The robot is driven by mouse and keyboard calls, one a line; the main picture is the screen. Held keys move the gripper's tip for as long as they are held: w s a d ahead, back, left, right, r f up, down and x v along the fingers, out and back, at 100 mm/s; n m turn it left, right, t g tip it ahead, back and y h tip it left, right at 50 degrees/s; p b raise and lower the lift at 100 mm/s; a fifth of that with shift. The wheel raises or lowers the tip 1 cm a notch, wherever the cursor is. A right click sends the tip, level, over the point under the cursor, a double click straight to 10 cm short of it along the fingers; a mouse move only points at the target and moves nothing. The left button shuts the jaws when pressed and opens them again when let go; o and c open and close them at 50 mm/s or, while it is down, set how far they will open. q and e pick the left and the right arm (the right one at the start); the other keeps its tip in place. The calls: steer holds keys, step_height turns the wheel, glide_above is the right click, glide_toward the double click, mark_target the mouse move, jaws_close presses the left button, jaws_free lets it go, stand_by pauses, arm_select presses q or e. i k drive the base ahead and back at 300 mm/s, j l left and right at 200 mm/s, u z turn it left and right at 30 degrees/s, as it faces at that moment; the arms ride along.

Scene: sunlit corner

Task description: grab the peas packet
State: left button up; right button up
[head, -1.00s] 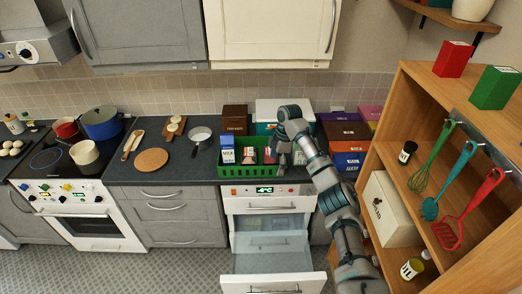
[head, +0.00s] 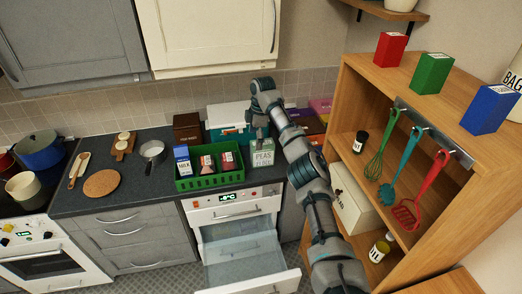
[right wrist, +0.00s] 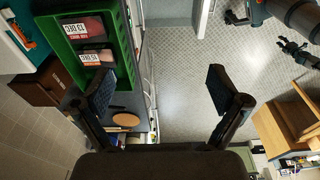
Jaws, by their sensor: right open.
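The peas packet (head: 262,158), pale with a green lower part and PEAS lettering, stands upright on the dark counter just right of the green crate in the head view. My right gripper (head: 258,144) is directly above or behind its top; whether they touch is unclear. In the right wrist view my right gripper (right wrist: 162,92) has its two fingers wide apart with nothing seen between them but floor and counter edge. I cannot make out the packet there. A dark gripper, apparently my left (right wrist: 296,52), is small at the upper right of that view; its jaws are unclear.
The green crate (head: 210,181) holds a blue-and-white milk carton (head: 182,160) and red-labelled packets (head: 229,160). Behind are a brown box (head: 187,127) and a teal-and-white box (head: 228,118). A drawer (head: 245,247) stands open below. A wooden shelf (head: 345,100) rises at the right.

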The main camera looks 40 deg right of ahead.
mark_target(265, 158)
steer(key=i+l, duration=0.2)
steer(key=l, duration=0.15)
steer(key=i+l, duration=0.15)
steer(key=l, duration=0.15)
steer(key=i+l, duration=0.2)
steer(key=l, duration=0.15)
